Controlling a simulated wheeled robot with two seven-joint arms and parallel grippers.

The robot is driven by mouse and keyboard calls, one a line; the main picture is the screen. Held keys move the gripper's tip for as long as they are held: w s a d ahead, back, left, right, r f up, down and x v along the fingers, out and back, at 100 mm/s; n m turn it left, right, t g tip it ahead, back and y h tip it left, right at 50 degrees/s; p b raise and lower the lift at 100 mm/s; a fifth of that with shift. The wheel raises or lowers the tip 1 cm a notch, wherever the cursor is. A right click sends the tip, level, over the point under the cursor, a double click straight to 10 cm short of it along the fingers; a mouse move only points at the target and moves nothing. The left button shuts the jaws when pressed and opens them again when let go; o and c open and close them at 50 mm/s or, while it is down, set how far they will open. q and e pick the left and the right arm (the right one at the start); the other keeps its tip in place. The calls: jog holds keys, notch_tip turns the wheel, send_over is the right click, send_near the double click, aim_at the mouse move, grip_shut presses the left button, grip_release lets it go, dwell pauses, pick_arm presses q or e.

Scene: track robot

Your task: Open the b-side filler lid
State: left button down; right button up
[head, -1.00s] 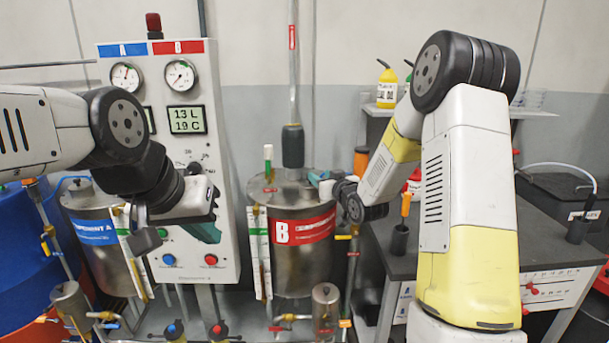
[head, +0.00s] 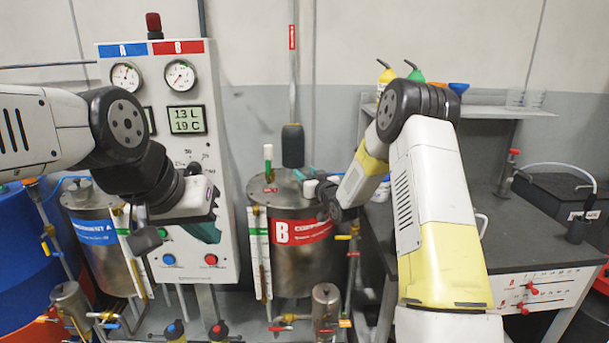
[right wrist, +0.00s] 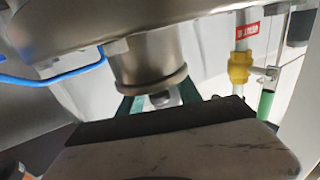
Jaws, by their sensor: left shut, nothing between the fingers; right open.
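The B-side tank (head: 303,262) is a steel drum with a red "B" band, standing right of the control panel. Its flat top (head: 283,186) carries fittings. My right gripper (head: 307,181) is open at the right edge of that top, its teal fingers partly hidden by my wrist. In the right wrist view, a short metal cylinder with a rim (right wrist: 148,68) overlaps the green fingers of my right gripper (right wrist: 158,103). I cannot tell if it is the filler lid, or if the fingers touch it. My left gripper (head: 208,231) is shut and empty before the panel.
The control panel (head: 228,225) with gauges and a display stands left of the B tank. The A tank (head: 98,228) has a blue band. A yellow valve (right wrist: 240,67) is at right in the wrist view. A dark bench (head: 520,235) is on the right.

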grip_shut()
dwell(1.4)
